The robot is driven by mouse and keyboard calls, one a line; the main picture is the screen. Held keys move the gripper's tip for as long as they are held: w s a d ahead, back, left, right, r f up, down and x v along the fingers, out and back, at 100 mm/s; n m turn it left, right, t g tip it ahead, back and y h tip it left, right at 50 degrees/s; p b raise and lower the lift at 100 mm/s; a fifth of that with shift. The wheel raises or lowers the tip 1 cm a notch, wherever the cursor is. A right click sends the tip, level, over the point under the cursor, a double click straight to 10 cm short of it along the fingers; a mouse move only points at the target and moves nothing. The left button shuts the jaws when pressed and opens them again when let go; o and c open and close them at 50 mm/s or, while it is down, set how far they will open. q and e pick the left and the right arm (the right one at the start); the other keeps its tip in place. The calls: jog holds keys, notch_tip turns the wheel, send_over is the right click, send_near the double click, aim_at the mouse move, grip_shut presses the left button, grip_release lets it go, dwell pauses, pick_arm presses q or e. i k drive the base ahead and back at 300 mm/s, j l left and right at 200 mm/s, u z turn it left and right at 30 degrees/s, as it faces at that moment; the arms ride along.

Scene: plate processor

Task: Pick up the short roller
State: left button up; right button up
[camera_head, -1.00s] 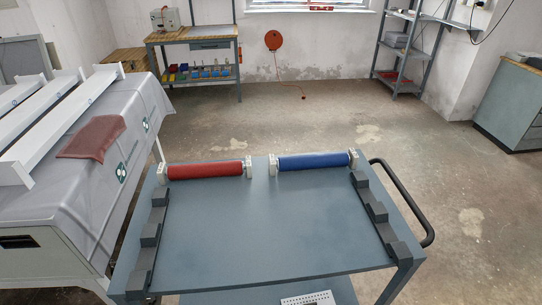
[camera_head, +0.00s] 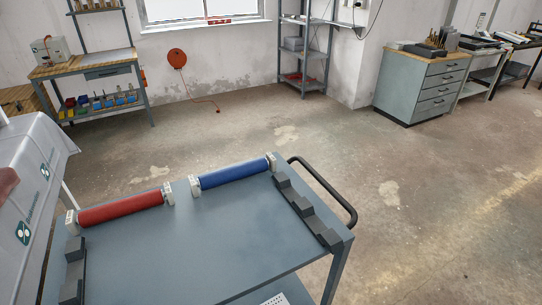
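Two rollers lie end to end along the far edge of a grey-blue cart (camera_head: 190,255). The red roller (camera_head: 121,208) is on the left, with pale end blocks. The blue roller (camera_head: 234,173) is on the right, also with pale end blocks. They look close in length, and I cannot tell surely which one is the short roller. Neither of my grippers shows in the head view.
Dark notched holders (camera_head: 306,211) run along the cart's right side, beside a black handle (camera_head: 332,190). A covered machine (camera_head: 25,180) stands at the left. Open floor (camera_head: 420,220) lies to the right. A drawer cabinet (camera_head: 421,86) stands at the back right.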

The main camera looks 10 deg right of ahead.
aim_at(231, 174)
jog(key=u, duration=1.45)
jog(key=k+l, duration=0.25)
jog(key=k, duration=0.2)
jog(key=k+l+u, duration=0.1)
jog(key=k+l, duration=0.15)
jog(key=k, duration=0.25)
